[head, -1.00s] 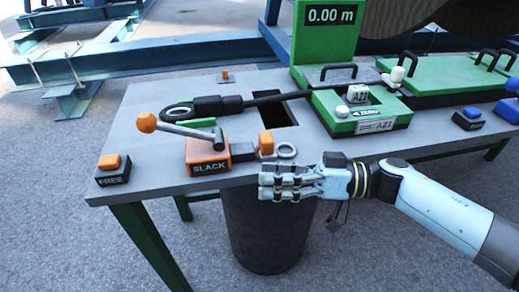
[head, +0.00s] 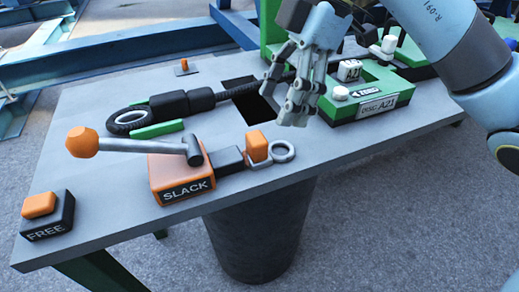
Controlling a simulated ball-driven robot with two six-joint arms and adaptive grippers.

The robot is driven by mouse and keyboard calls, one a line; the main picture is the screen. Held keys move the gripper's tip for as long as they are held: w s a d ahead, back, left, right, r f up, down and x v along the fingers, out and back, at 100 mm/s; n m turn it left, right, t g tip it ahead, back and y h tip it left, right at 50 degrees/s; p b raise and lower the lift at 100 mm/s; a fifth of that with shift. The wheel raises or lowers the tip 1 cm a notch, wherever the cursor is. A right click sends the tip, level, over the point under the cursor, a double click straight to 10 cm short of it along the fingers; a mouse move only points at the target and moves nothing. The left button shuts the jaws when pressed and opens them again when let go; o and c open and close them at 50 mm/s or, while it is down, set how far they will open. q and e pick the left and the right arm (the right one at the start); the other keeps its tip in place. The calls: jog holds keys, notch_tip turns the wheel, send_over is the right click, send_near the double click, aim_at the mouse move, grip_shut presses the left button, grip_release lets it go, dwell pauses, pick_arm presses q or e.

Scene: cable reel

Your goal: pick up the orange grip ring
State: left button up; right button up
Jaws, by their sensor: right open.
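An orange block (head: 257,146) with a grey metal ring (head: 283,151) beside it sits at the table's front edge, at the right end of the orange SLACK unit (head: 180,178). I take this block and ring to be the orange grip ring. My right gripper (head: 283,100) is open and empty, with its fingers pointing down. In the picture it is just above the ring and block, apart from them, over the table by the dark opening. My left gripper is not in view.
A lever with an orange knob (head: 82,142) stands on the SLACK unit. The FREE button (head: 40,205) is at the front left, and a green A21 unit (head: 375,98) at the right. A dark bin (head: 255,235) stands below.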

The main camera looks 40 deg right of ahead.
aim_at(264, 135)
jog(key=shift+x, duration=1.15)
jog(key=b+x, duration=0.1)
jog(key=x, duration=0.1)
jog(key=b+x, duration=0.1)
jog(key=x, duration=0.2)
jog(key=shift+w+f, duration=0.2)
jog(key=shift+w, duration=0.05)
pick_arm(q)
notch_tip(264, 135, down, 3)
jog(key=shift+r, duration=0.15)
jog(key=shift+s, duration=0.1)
pick_arm(e)
jog(key=c, duration=0.4)
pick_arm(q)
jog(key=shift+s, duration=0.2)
pick_arm(e)
jog(key=shift+r, duration=0.1)
grip_shut()
